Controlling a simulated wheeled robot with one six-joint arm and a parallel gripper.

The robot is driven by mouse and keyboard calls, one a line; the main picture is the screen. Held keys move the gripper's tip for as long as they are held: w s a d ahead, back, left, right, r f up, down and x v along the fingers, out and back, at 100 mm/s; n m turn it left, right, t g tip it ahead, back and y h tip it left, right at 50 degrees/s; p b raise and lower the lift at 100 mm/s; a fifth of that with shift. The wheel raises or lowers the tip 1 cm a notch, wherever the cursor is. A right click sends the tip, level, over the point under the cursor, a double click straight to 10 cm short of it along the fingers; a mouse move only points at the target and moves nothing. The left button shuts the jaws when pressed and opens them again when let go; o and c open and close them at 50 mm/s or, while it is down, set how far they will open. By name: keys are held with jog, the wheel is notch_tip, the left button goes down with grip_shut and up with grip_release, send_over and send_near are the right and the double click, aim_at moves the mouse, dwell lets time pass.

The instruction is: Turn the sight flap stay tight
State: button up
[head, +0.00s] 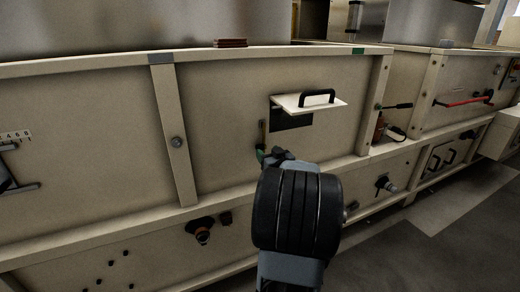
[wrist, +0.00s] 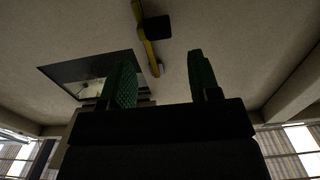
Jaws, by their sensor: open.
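The sight flap (head: 312,103) stands open, sticking out from the cream hopper wall with a black handle on top and a dark opening under it. The stay looks like the thin yellow bar (head: 262,132) left of the opening. In the wrist view, the yellow stay (wrist: 148,52) crosses the panel with a black knob (wrist: 157,28) on it. My gripper (wrist: 162,82) is open, its green fingers apart and empty, with the stay's end beyond the gap between them. In the head view, my gripper (head: 266,156) is just below the stay, partly hidden by my wrist.
The dark opening (wrist: 85,72) lies beside the left finger in the wrist view. A wall post (head: 174,135) stands left of the flap. A red-handled lever (head: 465,101) and a black lever (head: 395,106) stick out at right. Knobs (head: 201,230) protrude along the lower panel.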

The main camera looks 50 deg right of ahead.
aim_at(260, 146)
jog(key=b+x, duration=0.1)
jog(key=x, duration=0.6)
jog(key=shift+w, duration=0.1)
jog(key=c, duration=0.5)
jog(key=shift+a, duration=0.1)
grip_shut()
